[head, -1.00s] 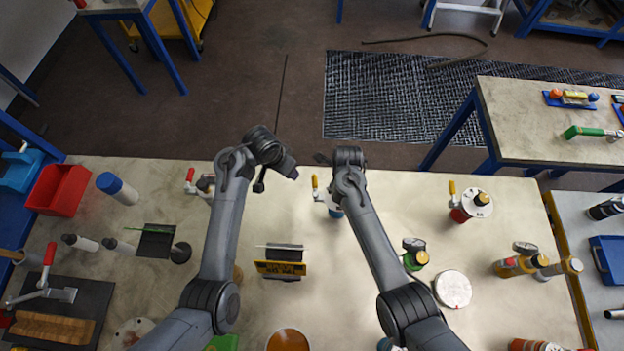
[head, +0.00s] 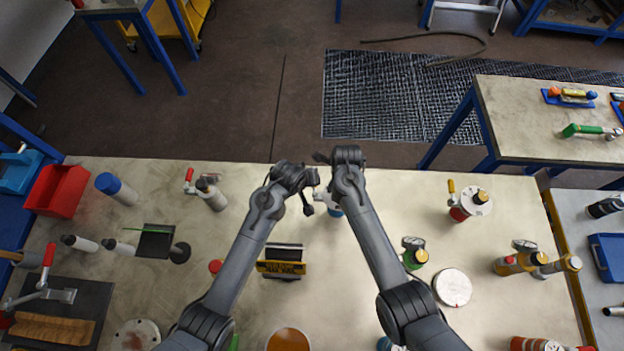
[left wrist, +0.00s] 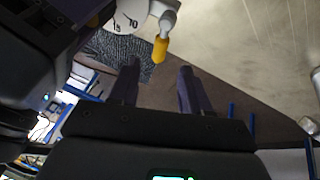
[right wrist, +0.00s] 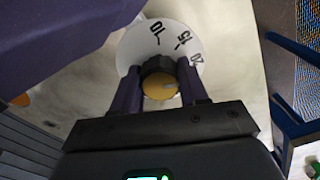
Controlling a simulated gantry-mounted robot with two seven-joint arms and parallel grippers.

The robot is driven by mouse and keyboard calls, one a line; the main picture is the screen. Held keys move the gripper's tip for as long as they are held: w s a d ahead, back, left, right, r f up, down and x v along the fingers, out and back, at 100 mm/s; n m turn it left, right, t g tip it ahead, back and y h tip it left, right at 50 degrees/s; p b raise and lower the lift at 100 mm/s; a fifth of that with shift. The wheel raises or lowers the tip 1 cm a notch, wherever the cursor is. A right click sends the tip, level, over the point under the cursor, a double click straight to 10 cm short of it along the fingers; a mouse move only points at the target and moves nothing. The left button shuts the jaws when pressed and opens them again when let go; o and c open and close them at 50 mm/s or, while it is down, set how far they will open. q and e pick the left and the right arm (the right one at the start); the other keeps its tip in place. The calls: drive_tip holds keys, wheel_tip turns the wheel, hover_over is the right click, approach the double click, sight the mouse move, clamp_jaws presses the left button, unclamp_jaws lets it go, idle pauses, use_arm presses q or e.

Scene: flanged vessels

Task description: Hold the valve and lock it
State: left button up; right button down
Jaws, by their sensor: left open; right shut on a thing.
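The valve (head: 335,209) stands upright on the bench, mostly hidden behind my arms in the head view. In the right wrist view its white numbered dial (right wrist: 187,42) surrounds a black knob with a yellow cap (right wrist: 157,84). My right gripper (right wrist: 160,88) is shut on this knob, one finger on each side. In the left wrist view the valve's yellow lever handle (left wrist: 160,49) hangs from a white arm beside the dial (left wrist: 128,17). My left gripper (left wrist: 158,82) is open and empty. Its fingertips are just short of the yellow handle, which lies in line with the gap between them.
A similar red valve (head: 470,204) stands to the right, and a grey one with a red lever (head: 211,194) to the left. A green gauge (head: 414,253) and white disc (head: 452,287) are at right.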

use_arm(q)
drive_tip(key=shift+x, duration=2.85)
drive_tip(key=shift+c, duration=0.3)
clamp_jaws()
